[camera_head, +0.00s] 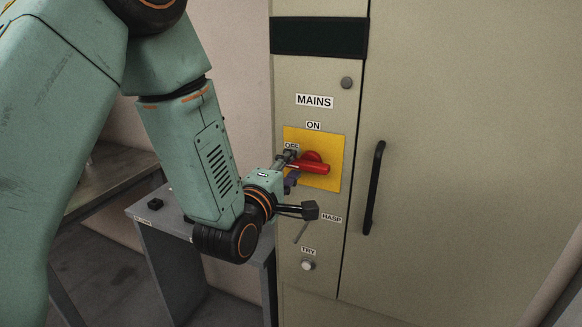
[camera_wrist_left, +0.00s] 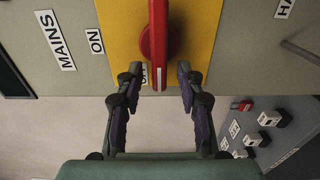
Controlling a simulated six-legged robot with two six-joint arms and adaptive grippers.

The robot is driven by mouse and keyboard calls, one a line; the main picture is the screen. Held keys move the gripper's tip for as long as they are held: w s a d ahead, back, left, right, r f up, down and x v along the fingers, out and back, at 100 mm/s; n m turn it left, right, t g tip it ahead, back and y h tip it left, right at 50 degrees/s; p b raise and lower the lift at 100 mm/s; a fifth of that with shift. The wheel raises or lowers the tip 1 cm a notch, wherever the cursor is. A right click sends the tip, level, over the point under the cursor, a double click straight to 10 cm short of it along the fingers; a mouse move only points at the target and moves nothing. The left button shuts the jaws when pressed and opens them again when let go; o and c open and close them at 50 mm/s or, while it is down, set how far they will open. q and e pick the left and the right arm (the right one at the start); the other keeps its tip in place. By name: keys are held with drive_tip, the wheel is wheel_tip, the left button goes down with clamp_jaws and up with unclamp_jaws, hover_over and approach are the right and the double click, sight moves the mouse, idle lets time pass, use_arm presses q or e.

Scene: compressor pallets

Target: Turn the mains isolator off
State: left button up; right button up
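The mains isolator is a red rotary handle (camera_head: 312,166) on a yellow plate (camera_head: 334,150) on the cabinet front. Its bar lies about level, with its white-marked end at the OFF label (camera_head: 291,146); the ON label (camera_head: 313,126) is above. My left gripper (camera_head: 290,169) is at the handle's left end. In the wrist view the left gripper (camera_wrist_left: 160,82) is open, one finger on each side of the handle's end, with gaps on both sides. My right gripper is not in view.
A black door handle (camera_head: 374,188) stands out right of the plate. A hasp with a HASP label (camera_head: 332,219) and a TRY button (camera_head: 307,266) are below.

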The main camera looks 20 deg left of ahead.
use_arm(q)
drive_tip(key=s, duration=0.7)
drive_tip(key=shift+s, duration=0.15)
idle(0.3)
drive_tip(key=s+f+m+g+b, duration=0.1)
drive_tip(key=s+f+m+g, duration=0.3)
drive_tip(key=f, duration=0.5)
drive_tip(key=s+d+f+m+g+b, duration=0.1)
drive_tip(key=s+f+m+g+b, duration=0.15)
drive_tip(key=f+m, duration=0.45)
drive_tip(key=s+f+m+g+b, duration=0.1)
drive_tip(key=s+f+m+g, duration=0.25)
drive_tip(key=f, duration=0.75)
drive_tip(key=s+f+m+g+b, duration=0.3)
drive_tip(key=s+f+g+b, duration=0.3)
drive_tip(key=s+f, duration=1.3)
drive_tip(key=s+g, duration=0.2)
drive_tip(key=shift+s+d+f, duration=0.15)
drive_tip(key=shift+s+f, duration=0.15)
drive_tip(key=shift+f, duration=0.1)
